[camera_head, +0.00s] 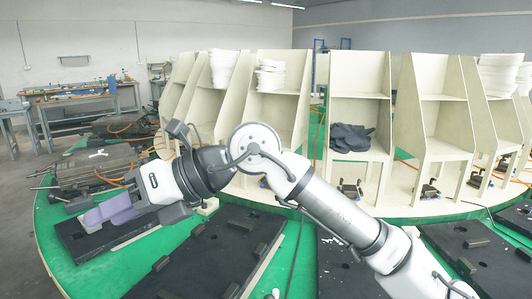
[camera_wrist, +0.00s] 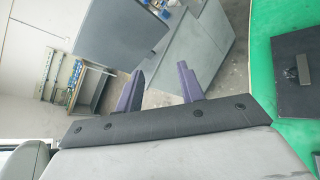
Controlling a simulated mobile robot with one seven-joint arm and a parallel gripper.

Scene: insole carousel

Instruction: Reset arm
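My arm crosses the head view from the lower right, bends at a raised joint, and points left. My gripper (camera_head: 108,212) ends in purple fingers and hangs above the green carousel (camera_head: 50,235) and a black plate on it. In the wrist view the two fingers of my gripper (camera_wrist: 158,88) stand apart with nothing between them. The wrist view is turned sideways and looks past the fingers at grey floor and grey furniture.
White shelf units (camera_head: 360,105) stand in a curve behind the arm. One holds dark insoles (camera_head: 350,138); others hold white stacks (camera_head: 270,76). Black plates (camera_head: 205,260) lie on the carousel. A metal mould (camera_head: 95,172) sits behind the gripper. A cluttered workbench (camera_head: 80,92) stands at the back left.

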